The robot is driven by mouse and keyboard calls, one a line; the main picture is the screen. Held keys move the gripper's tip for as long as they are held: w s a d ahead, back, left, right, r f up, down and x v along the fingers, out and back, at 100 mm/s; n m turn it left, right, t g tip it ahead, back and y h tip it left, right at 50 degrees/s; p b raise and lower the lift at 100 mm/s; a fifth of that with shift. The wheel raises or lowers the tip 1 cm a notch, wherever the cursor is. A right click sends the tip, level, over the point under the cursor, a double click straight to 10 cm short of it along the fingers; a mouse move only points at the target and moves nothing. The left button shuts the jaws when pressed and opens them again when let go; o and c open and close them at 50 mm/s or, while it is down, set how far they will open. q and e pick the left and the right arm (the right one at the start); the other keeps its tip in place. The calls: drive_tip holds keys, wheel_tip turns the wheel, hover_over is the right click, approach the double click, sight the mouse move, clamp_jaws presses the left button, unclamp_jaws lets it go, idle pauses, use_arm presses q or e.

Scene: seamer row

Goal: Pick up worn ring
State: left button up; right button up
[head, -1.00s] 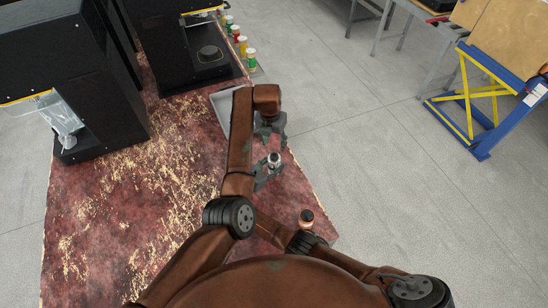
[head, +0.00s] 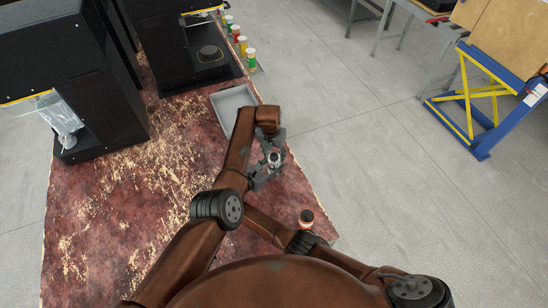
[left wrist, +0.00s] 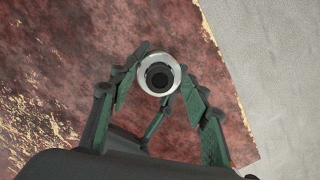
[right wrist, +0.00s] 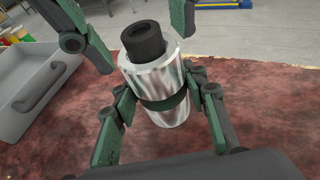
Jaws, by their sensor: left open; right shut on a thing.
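I cannot tell which piece is the worn ring. My right gripper (right wrist: 160,112) is shut on the cylinder; in the head view it (head: 262,174) holds it near the table's right edge. My left gripper (head: 272,143) is open above it. In the left wrist view its fingers (left wrist: 160,85) straddle the cylinder's top (left wrist: 159,75). Contact with the dark piece cannot be told.
A grey tray (head: 232,101) lies beyond the grippers on the worn red table (head: 120,215). Black machines (head: 65,75) fill the back left.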

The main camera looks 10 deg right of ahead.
sight(274, 155)
use_arm(q)
clamp_jaws()
idle(0.5)
wheel_tip(274, 155, up, 10)
idle(0.6)
use_arm(e)
drive_tip(key=o, duration=1.3)
drive_tip(key=shift+v, duration=3.75)
